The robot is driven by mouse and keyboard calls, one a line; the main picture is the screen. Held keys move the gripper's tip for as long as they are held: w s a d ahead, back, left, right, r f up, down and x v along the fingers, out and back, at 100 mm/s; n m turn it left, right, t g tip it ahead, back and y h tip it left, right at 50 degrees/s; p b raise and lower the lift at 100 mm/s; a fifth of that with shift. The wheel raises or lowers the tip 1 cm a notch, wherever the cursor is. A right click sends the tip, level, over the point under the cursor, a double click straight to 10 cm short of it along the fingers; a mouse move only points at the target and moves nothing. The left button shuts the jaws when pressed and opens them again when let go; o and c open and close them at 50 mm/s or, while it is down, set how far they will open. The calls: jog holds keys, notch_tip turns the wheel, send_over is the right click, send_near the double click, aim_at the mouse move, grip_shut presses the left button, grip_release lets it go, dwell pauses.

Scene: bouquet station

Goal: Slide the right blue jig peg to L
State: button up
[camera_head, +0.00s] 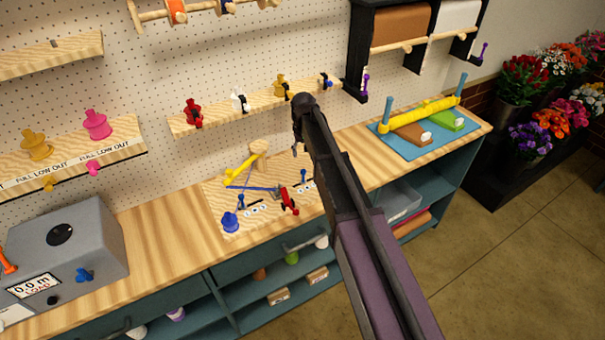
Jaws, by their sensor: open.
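The jig is a light wooden board (228,190) on the bench, left of my arm. The right blue jig peg (303,175) stands upright near the board's right side, by a dark slot with small white labels. Another small blue peg (240,203) stands at a similar slot further left. A red lever (288,201) lies between them, and a yellow lever (241,170) is at the back left. My gripper (296,150) is mostly hidden by my arm; a small part shows above and behind the right peg, apart from it. Its fingertips are not clearly visible.
A blue knob (230,222) sits at the board's front left corner. A shelf with colored clips (220,116) hangs behind the jig. A grey load box (65,250) is at left, and a blue tray (448,131) at right. Bare bench lies left of the jig.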

aim_at(303, 170)
jog(key=shift+f+b, duration=3.85)
jog(key=shift+f, duration=0.3)
grip_shut()
